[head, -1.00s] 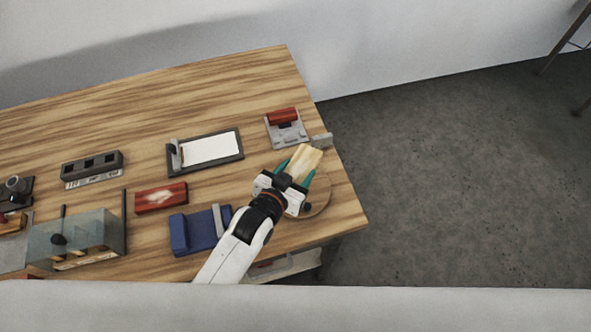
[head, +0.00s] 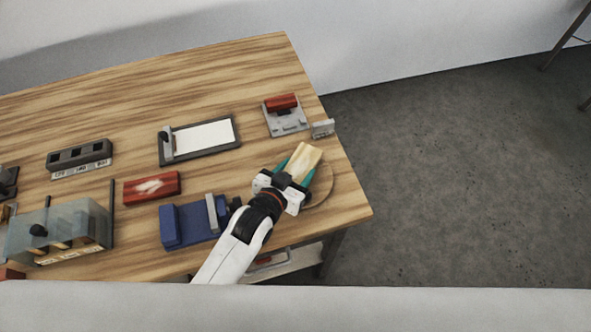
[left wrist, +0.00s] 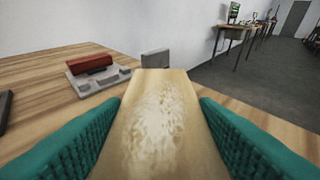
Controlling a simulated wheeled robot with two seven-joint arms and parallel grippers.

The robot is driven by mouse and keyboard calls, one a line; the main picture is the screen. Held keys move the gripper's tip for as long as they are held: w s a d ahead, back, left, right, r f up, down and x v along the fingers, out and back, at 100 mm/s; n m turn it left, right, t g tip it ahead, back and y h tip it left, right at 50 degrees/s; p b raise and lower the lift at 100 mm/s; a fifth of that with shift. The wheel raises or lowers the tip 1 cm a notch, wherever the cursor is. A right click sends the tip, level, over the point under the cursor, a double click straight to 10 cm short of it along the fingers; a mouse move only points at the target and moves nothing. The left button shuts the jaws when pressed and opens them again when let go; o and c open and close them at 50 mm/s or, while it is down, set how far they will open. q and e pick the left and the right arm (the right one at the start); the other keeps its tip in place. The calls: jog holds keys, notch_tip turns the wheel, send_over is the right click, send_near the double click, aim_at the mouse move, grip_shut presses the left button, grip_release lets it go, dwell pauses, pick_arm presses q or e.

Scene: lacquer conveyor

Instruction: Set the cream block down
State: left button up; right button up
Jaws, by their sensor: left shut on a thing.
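The cream block (head: 304,160) is between the teal fingers of my left gripper (head: 297,172), near the right end of the wooden table (head: 200,85). In the left wrist view the block (left wrist: 160,125) fills the middle, with a finger pressed on each side. The left gripper is shut on it. A round wooden disc (head: 322,190) lies under the gripper and block, partly hidden by them. I cannot tell whether the block touches it. My right gripper is not in view.
A grey fixture with a red block (head: 282,102) and a small grey upright plate (head: 323,128) stand just beyond the block. A blue device (head: 188,224), a red block (head: 152,187) and a framed white panel (head: 202,137) lie to the left. The table's right edge is close.

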pick_arm(q)
jog(key=shift+f, duration=0.5)
jog(key=o, duration=1.2)
